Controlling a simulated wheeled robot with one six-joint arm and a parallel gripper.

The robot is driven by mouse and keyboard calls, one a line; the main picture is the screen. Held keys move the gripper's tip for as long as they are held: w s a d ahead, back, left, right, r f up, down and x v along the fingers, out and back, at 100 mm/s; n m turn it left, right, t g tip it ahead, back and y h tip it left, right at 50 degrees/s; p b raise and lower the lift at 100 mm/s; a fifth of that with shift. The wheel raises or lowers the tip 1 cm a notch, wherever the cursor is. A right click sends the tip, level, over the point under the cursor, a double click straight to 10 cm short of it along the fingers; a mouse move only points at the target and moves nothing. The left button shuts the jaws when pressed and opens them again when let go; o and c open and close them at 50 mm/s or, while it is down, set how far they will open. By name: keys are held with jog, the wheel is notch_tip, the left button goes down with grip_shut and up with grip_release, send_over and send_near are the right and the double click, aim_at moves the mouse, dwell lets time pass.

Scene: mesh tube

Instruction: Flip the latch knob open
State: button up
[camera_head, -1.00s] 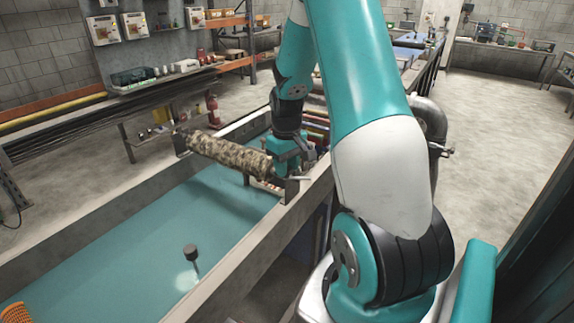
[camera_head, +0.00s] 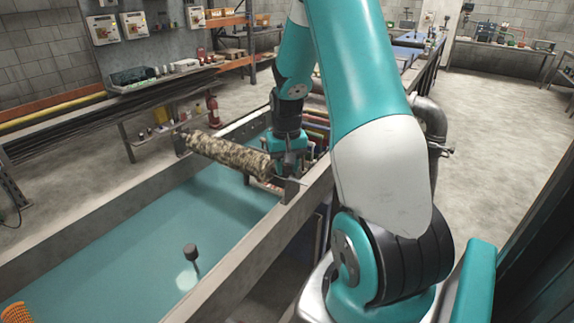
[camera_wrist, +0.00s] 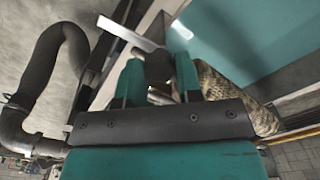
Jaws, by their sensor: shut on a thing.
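The mottled brown mesh tube (camera_head: 230,155) lies across the long teal-floored trough, and its right end is close to my gripper (camera_head: 288,165). In the wrist view the tube also shows at the right (camera_wrist: 238,100). My gripper (camera_wrist: 158,68) has its two teal fingers closed on a dark latch knob (camera_wrist: 157,66) between them. A pale flat metal lever (camera_wrist: 128,32) runs up and left from beside the knob. In the head view the knob is hidden by my gripper, above a grey bracket (camera_head: 290,190) at the trough's near rim.
The trough's near rim (camera_head: 268,232) runs diagonally below my gripper. A dark knob on a stem (camera_head: 191,254) stands in the trough, and an orange mesh piece (camera_head: 15,313) is at lower left. A dark bent pipe (camera_wrist: 45,90) shows left in the wrist view.

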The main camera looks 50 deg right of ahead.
aim_at(287, 168)
jog(key=shift+m, duration=0.4)
jog(key=o, duration=0.9)
jog(key=shift+o, duration=0.2)
notch_tip(287, 168, up, 18)
jog(key=b, duration=0.2)
jog(key=shift+f, duration=0.2)
